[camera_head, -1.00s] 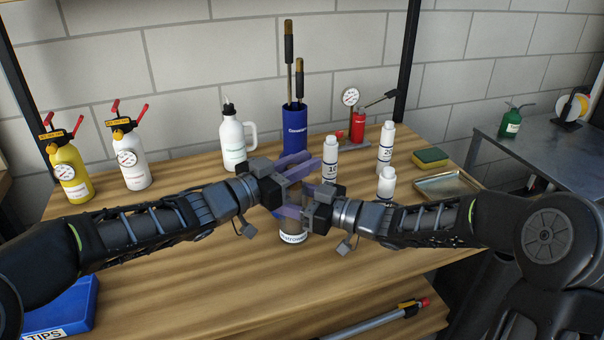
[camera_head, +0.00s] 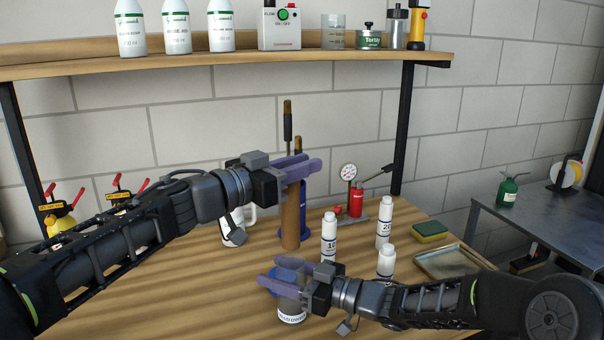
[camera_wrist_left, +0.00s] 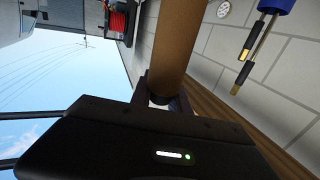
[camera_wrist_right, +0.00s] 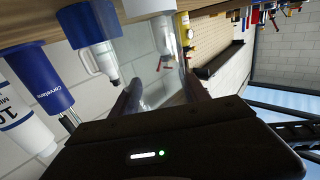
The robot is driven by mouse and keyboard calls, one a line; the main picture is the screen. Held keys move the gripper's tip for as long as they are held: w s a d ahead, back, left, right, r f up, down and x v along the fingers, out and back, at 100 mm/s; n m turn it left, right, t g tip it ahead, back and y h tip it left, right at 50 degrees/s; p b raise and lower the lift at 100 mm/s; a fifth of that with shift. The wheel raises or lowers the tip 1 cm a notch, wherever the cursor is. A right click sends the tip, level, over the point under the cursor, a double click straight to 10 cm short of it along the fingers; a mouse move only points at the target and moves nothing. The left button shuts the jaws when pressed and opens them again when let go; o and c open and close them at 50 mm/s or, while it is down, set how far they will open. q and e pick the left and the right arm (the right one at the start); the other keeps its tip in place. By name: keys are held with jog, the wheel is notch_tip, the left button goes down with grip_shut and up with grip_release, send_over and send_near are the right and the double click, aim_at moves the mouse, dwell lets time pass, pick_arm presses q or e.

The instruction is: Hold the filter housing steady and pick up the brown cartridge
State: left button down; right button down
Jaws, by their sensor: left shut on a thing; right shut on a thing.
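The brown cartridge (camera_head: 291,220) is a long brown tube, upright above the bench in the head view. My left gripper (camera_head: 302,169) is shut on its upper end. The tube also fills the middle of the left wrist view (camera_wrist_left: 178,45). The clear filter housing (camera_head: 291,303), with a white label band near its base, stands on the bench below. My right gripper (camera_head: 284,272) is shut around its upper part. The cartridge's lower end shows above and behind the housing, clear of it. In the right wrist view the see-through housing is hard to make out between the fingers.
White bottles (camera_head: 329,236) (camera_head: 384,222) (camera_head: 386,262) stand close on the right, with a metal tray (camera_head: 448,262) and sponge (camera_head: 429,230) beyond. A blue holder (camera_head: 303,225) with tall tools is behind the cartridge. A loaded shelf (camera_head: 230,62) hangs above. A blue item (camera_head: 267,283) is beside the housing.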

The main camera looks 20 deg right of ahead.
dwell(0.4)
jog(key=shift+c, duration=2.3)
grip_release()
jog(key=v, duration=1.2)
